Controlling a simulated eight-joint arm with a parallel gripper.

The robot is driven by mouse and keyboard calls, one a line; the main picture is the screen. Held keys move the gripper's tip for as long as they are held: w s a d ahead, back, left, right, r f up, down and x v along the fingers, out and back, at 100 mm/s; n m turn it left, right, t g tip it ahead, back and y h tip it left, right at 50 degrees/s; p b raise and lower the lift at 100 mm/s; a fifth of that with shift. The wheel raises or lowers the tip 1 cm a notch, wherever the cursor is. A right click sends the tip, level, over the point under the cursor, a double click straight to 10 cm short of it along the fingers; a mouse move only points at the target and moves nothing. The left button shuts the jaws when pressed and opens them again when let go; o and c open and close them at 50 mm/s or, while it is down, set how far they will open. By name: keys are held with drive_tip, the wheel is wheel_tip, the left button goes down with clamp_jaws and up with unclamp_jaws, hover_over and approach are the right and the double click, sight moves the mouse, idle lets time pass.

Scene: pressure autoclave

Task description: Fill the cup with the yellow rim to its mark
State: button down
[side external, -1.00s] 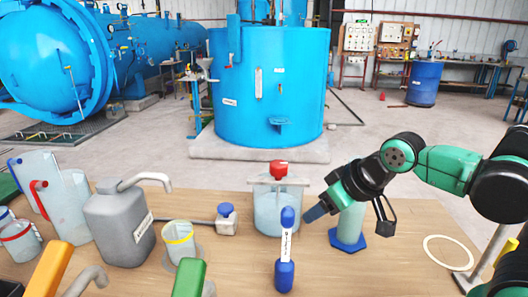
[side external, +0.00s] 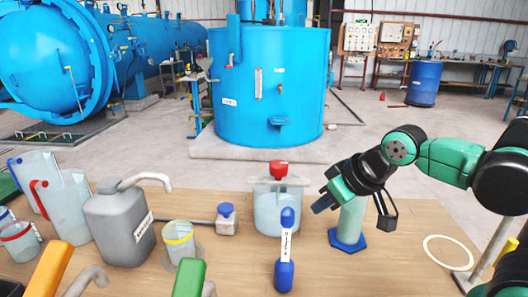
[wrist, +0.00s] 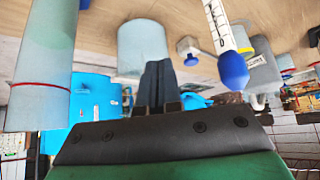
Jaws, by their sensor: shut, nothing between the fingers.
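The clear cup with the yellow rim (side external: 179,243) stands upright on the wooden table, left of centre, beside the grey jug with a bent spout (side external: 118,228). The cup's mark and any liquid level are too small to tell. My gripper (side external: 318,206) is well to the right of the cup, above the table by the tall cylinder with a blue hexagonal base (side external: 351,222). In the wrist view my gripper's dark fingers (wrist: 157,80) are together and empty.
A clear vessel with a red knob (side external: 279,205) and a blue-ended upright tube (side external: 285,250) stand between my gripper and the cup. A blue-knobbed block (side external: 227,218) is near the jug. Beakers (side external: 65,205) crowd the left; a pale ring (side external: 448,252) lies right.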

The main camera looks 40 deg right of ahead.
wheel_tip(320, 180, up, 9)
drive_tip(key=w+a+m+g+h, duration=0.1)
drive_tip(key=w+a+m+h, duration=0.15)
drive_tip(key=w, duration=0.35)
drive_tip(key=w+a+m+h, duration=0.4)
drive_tip(key=w+a+m, duration=0.3)
drive_tip(key=w+a, duration=0.3)
drive_tip(key=shift+n, duration=0.25)
drive_tip(key=f, duration=0.5)
drive_tip(key=shift+s+d+f, duration=0.3)
drive_tip(key=shift+s+f, duration=0.05)
drive_tip(key=shift+f, duration=0.05)
